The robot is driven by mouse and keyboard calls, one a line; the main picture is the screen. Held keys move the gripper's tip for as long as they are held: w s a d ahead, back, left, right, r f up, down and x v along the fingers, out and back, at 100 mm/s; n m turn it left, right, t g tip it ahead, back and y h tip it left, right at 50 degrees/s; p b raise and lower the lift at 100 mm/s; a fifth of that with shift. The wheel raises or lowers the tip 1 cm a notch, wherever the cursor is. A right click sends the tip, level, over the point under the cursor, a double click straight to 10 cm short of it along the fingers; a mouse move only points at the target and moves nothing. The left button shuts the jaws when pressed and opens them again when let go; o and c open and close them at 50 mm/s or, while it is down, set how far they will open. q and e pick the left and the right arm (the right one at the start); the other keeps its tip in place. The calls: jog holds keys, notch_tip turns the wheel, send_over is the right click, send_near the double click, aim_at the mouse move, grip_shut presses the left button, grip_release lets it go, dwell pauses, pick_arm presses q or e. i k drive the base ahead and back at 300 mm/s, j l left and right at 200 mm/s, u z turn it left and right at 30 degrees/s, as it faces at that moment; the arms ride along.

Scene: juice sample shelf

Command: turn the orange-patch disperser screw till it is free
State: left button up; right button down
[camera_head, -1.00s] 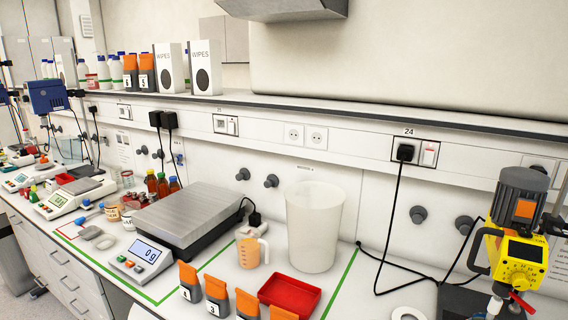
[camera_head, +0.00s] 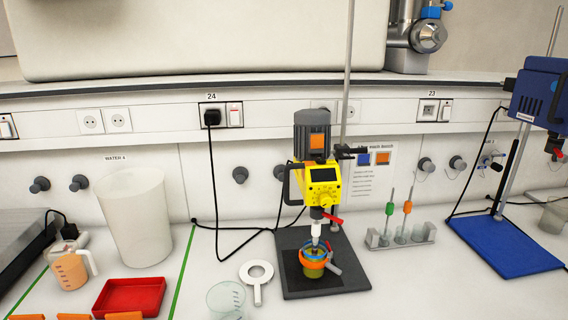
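The orange-patch disperser (camera_head: 321,177) is a yellow and grey unit with an orange patch on its motor. It hangs on a vertical rod above a dark base plate (camera_head: 296,238). A red lever (camera_head: 333,218) sticks out low on its right, and a dark clamp piece (camera_head: 350,151) joins it to the rod; I cannot tell which is the screw. A small vessel with an orange ring (camera_head: 313,262) stands on the base under the shaft. Neither of my grippers is in view.
A blue stirrer (camera_head: 543,95) on a blue base (camera_head: 503,245) stands at the right. A rack (camera_head: 402,237) holds green and orange tools.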

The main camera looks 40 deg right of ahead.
aim_at(346, 156)
jog(key=z, duration=1.55)
